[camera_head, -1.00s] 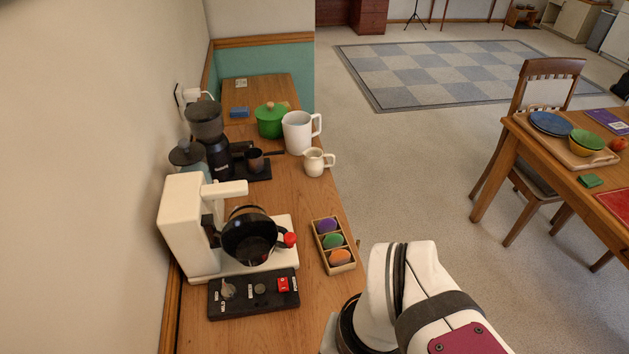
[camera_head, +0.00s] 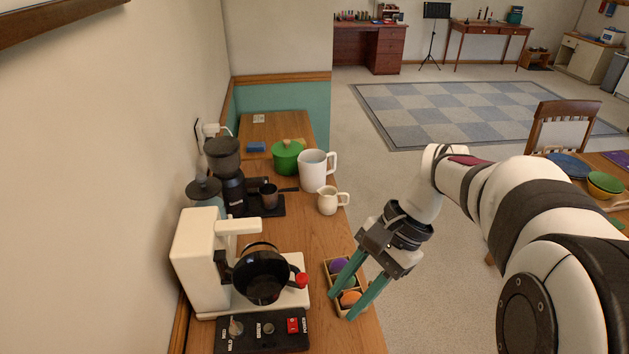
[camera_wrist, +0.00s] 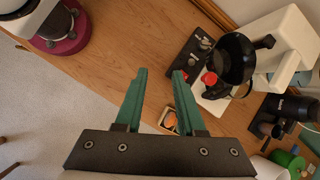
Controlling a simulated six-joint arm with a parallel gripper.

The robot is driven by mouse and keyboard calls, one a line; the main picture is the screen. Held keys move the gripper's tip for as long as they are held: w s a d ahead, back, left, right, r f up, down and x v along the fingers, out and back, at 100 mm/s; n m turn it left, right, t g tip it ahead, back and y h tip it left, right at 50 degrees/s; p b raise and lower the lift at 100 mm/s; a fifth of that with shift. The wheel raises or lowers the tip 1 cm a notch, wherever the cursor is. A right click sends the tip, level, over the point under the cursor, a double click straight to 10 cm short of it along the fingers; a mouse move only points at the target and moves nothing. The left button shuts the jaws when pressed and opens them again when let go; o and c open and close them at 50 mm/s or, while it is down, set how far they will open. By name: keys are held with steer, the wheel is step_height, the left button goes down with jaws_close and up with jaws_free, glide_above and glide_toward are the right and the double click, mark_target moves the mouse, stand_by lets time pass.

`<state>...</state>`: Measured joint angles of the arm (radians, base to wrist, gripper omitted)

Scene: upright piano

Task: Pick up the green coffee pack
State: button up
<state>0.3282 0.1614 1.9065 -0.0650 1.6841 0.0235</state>
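The green coffee pack (camera_head: 349,281) sits in the middle compartment of a small wooden tray (camera_head: 326,269), between a purple pack (camera_head: 338,265) and an orange pack (camera_head: 350,298). My gripper (camera_head: 342,306) is open and empty, its two teal fingers pointing down across the tray in the head view. The fingers partly cover the green pack and the tray there. In the wrist view my gripper (camera_wrist: 160,74) shows its fingers spread apart. The orange pack (camera_wrist: 170,122) shows between them; I cannot make out the green pack there.
A coffee machine (camera_head: 200,262) with a black pot (camera_head: 260,275) stands left of the tray, with a control panel (camera_head: 250,333) in front. A cream jug (camera_head: 328,202), white pitcher (camera_head: 315,170), green pot (camera_head: 286,157) and grinder (camera_head: 227,170) stand farther back. The counter's right edge is close to the tray.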

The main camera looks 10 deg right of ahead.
steer(key=w+d+f+m+t+y, duration=0.1)
steer(key=w+d+f+m+y, duration=0.4)
steer(key=w+d, duration=0.55)
steer(key=m+t+y, duration=0.2)
steer(key=m+t, duration=0.2)
steer(key=m, duration=0.1)
glide_toward(355, 278)
steer(key=x, duration=0.6)
steer(key=r+x, duration=0.1)
steer(key=x, duration=0.2)
steer(key=shift+s+a+f, duration=0.1)
steer(key=shift+s+a, duration=0.2)
steer(key=shift+a, duration=0.35)
jaws_close()
